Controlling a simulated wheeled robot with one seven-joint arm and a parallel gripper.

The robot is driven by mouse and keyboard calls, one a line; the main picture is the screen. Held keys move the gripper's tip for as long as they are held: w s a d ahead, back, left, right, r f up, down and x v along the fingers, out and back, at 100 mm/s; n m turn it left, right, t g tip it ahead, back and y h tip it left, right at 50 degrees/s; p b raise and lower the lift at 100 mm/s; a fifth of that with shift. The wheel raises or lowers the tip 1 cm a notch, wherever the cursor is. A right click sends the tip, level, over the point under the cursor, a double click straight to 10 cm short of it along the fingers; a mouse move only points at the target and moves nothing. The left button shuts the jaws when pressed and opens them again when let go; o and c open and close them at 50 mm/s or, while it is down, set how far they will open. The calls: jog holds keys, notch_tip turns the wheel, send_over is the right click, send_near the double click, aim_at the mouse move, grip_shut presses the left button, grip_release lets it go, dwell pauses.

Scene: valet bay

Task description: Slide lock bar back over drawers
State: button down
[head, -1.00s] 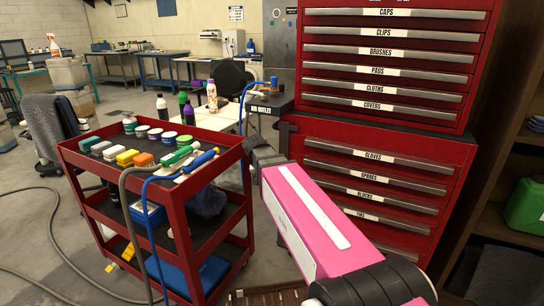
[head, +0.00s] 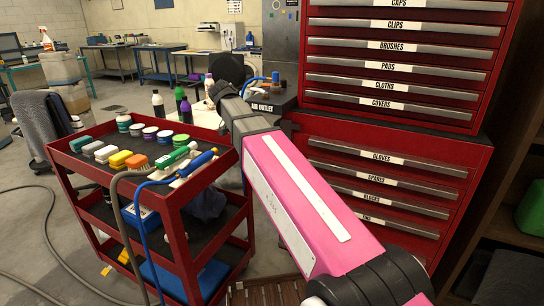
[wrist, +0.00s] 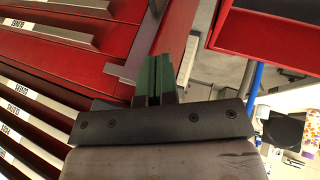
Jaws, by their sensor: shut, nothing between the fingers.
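The red drawer cabinet (head: 290,165) stands at the right in the head view, its labelled drawers (head: 385,192) shut. In the wrist view its drawer fronts (wrist: 50,50) fill the left side, tilted. A grey metal strip with a bent tab (wrist: 122,76), apparently the lock bar, lies along the cabinet's edge beside the drawer fronts. My gripper (head: 222,92) is raised left of the cabinet in the head view. Its green fingers (wrist: 155,80) are together and empty, close to the tab in the picture. I cannot tell whether they touch it.
A red cart (head: 180,215) with brushes, jars and a blue hose stands left of my arm. A dark stand marked air outlet (head: 268,103) is behind my gripper. A wooden shelf (head: 500,222) is at the far right. Floor at the left is open, with a hose across it.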

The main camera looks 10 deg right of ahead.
jog(key=x, duration=2)
jog(key=shift+s+d, duration=0.6)
jog(key=shift+d, duration=0.2)
jog(key=shift+s+d, duration=0.55)
jog(key=shift+d, duration=0.2)
jog(key=v, duration=1.1)
jog(key=s+d+f+n+y, duration=0.1)
jog(key=s+f+n+y, duration=0.1)
jog(key=s+f, duration=0.3)
jog(key=s+d+f+n+g+y, duration=0.1)
jog(key=s+f, duration=0.4)
jog(key=f, duration=0.8)
jog(key=s+d+f+n+y, duration=0.1)
jog(key=s+f+n+y, duration=0.2)
jog(key=s+f, duration=0.2)
notch_tip(320, 180, down, 4)
jog(key=shift+s+d+r+g+y, duration=0.1)
jog(key=shift+s+d+g+y, duration=0.1)
jog(key=shift+g+y, duration=0.1)
